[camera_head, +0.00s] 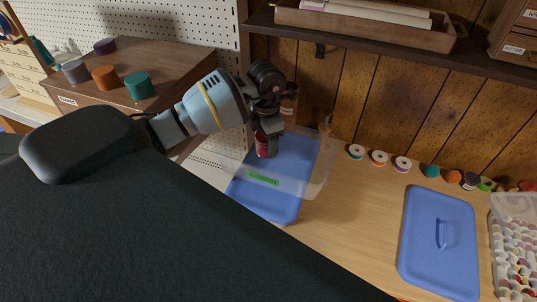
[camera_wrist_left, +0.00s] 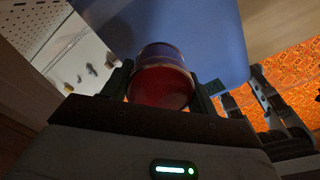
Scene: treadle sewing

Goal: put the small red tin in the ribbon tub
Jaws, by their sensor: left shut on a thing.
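The small red tin (camera_head: 266,146) is in my left gripper (camera_head: 267,132), which is shut on it. In the left wrist view the tin (camera_wrist_left: 161,82) sits between the two fingers (camera_wrist_left: 158,92), its red round end towards the camera. The ribbon tub (camera_head: 322,165) looks like a clear, open box with a green label on its front and a blue area showing through. The tin appears over the tub's left part; I cannot tell whether it is above the rim or inside. The gripper and tin hide part of the tub's back left.
A blue lid (camera_head: 438,243) with a handle lies on the table at right, beside a clear box of small spools (camera_head: 514,245). Several spools (camera_head: 379,158) line the wall. A wooden shelf (camera_head: 400,53) overhangs the back. Bare table (camera_head: 355,225) lies between tub and lid.

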